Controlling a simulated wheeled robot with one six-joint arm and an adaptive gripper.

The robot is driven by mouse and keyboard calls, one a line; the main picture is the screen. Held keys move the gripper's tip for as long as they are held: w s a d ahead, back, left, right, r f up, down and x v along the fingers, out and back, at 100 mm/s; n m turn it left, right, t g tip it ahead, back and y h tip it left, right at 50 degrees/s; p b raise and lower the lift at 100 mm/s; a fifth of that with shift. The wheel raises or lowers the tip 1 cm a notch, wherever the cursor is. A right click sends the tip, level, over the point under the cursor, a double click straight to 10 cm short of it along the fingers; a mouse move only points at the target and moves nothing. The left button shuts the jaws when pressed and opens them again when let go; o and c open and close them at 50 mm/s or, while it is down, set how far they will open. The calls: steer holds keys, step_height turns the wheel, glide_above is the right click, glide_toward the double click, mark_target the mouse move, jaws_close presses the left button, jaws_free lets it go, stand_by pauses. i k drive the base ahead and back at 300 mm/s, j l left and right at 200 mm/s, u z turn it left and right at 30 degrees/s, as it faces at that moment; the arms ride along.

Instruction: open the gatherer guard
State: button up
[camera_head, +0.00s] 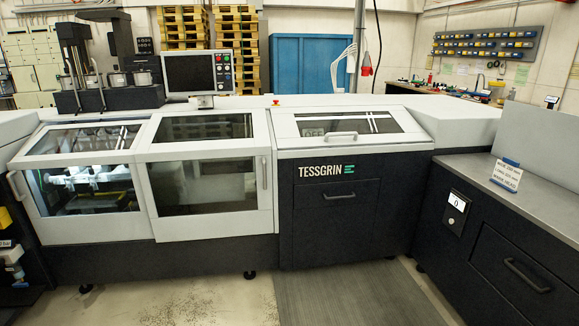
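A long white and dark machine carries three windowed guards, all of which look closed. The left guard (38,142) has windows onto a lit interior and a handle (14,186) at its left edge. The middle guard (210,150) has two dark windows and an upright handle (264,173) at its right edge. The right guard (285,135) has a sloped window and a horizontal handle (341,136) above the TESSGRIN lettering. No label I can read tells which one is the gatherer guard. My gripper is not in view.
A control screen (189,73) and a red button (276,103) stand on top of the machine. A grey counter (470,173) with a small sign (507,175) and a drawer (512,268) closes off the right. The floor (180,300) in front is clear, with a grey mat (345,297).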

mark_target(309, 128)
steer(key=i, duration=1.85)
